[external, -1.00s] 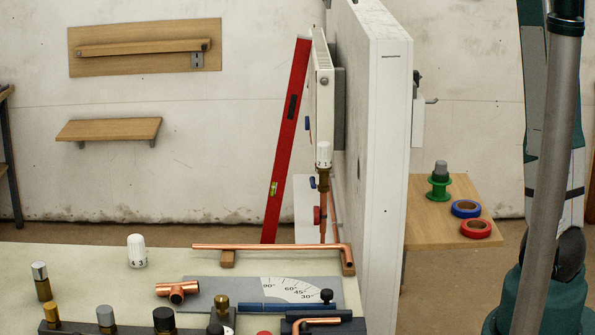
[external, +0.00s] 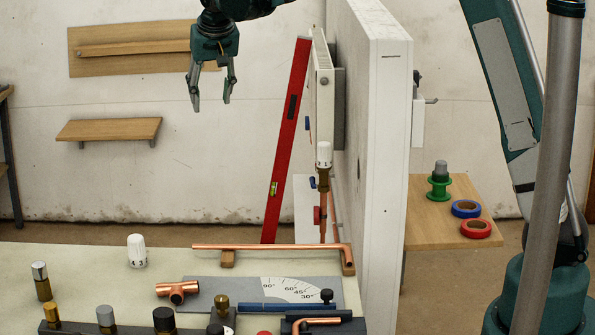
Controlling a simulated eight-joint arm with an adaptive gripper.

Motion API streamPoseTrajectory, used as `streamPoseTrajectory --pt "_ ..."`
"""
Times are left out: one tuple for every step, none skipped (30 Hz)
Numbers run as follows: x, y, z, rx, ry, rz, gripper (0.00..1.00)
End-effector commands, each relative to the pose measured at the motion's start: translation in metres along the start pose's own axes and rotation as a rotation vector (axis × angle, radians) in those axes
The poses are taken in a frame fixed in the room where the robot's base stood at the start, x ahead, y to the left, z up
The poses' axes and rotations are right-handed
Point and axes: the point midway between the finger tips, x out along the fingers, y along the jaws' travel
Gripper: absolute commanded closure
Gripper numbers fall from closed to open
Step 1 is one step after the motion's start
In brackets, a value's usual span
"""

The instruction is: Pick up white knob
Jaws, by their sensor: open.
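A white knob (external: 137,250) with dark markings stands upright on the pale bench, left of the copper pipe. A similar white knob (external: 323,154) sits on a brass valve below the radiator, by the white partition. My gripper (external: 211,107) hangs with its fingers pointing down, in the upper middle of the picture. It is open and empty. It is well above the bench, higher in the picture and to the right of the bench knob, and touches nothing.
A long copper pipe (external: 270,246) lies raised on wooden blocks along the bench's back edge. A copper tee (external: 177,290), an angle plate (external: 232,287) and several brass and black fittings crowd the front. The white partition (external: 385,190) rises at the right. Bare bench surrounds the white knob.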

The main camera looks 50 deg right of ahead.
Motion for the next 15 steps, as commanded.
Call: streamPoseTrajectory --pt "0.008 -0.022 0.014 -0.007 -0.001 -0.004 0.58" --pt "0.013 -0.032 0.022 -0.007 -0.001 -0.005 0.58" --pt "0.019 -0.047 0.034 -0.009 -0.002 -0.006 0.58" --pt "0.024 -0.057 0.043 -0.009 -0.003 -0.007 0.58" --pt "0.029 -0.068 0.052 -0.009 -0.004 -0.008 0.58" --pt "0.035 -0.082 0.064 -0.01 -0.005 -0.009 0.58" --pt "0.04 -0.092 0.074 -0.01 -0.006 -0.011 0.58" --pt "0.044 -0.102 0.084 -0.011 -0.006 -0.012 0.58" --pt "0.049 -0.115 0.097 -0.012 -0.007 -0.014 0.58" --pt "0.054 -0.125 0.107 -0.013 -0.007 -0.014 0.58" --pt "0.058 -0.134 0.117 -0.013 -0.007 -0.015 0.58" --pt "0.063 -0.146 0.131 -0.014 -0.007 -0.016 0.58" --pt "0.067 -0.155 0.142 -0.014 -0.008 -0.017 0.58" --pt "0.07 -0.164 0.153 -0.015 -0.008 -0.017 0.58" --pt "0.075 -0.175 0.168 -0.016 -0.008 -0.019 0.58"
